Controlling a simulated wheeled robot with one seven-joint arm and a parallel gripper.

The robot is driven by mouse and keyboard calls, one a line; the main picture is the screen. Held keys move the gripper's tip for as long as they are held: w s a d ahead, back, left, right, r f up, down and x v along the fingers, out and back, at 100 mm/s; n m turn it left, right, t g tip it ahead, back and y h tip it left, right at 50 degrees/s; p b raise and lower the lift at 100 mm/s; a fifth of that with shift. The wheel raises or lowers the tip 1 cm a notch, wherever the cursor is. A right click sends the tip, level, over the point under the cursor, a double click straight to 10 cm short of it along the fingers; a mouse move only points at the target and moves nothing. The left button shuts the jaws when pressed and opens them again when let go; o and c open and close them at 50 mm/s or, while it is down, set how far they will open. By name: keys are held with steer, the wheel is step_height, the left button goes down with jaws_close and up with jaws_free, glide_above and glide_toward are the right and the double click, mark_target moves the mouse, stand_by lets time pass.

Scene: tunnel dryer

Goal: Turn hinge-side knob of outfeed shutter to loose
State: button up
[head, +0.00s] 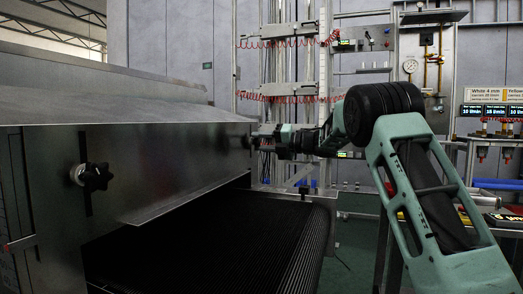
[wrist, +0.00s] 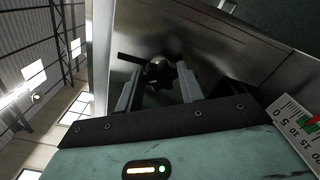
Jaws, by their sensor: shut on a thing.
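The outfeed shutter (head: 185,165) is a dark grey metal panel on the dryer's end, above a black ribbed belt. A black star-shaped knob (head: 94,177) sits in a vertical slot at its near end, away from my gripper. My gripper (head: 254,139) is at the far end of the panel. In the wrist view, my gripper (wrist: 158,86) has its two fingers on either side of another black lobed knob (wrist: 159,72), shut on it. In the head view that knob is too small and dark to make out. I cannot tell how far it is turned.
The black conveyor belt (head: 225,240) runs out below the shutter. A metal frame with red coiled hoses (head: 290,98) stands behind my gripper. A white scale with numbers (wrist: 297,118) is close to my gripper on the right in the wrist view.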

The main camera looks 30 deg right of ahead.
steer(key=shift+f, duration=0.1)
stand_by(0.3)
steer(key=o, duration=1)
steer(key=shift+s+d, duration=0.1)
steer(key=p+v, duration=0.2)
steer(key=v, duration=1.5)
steer(key=shift+s+d, duration=0.1)
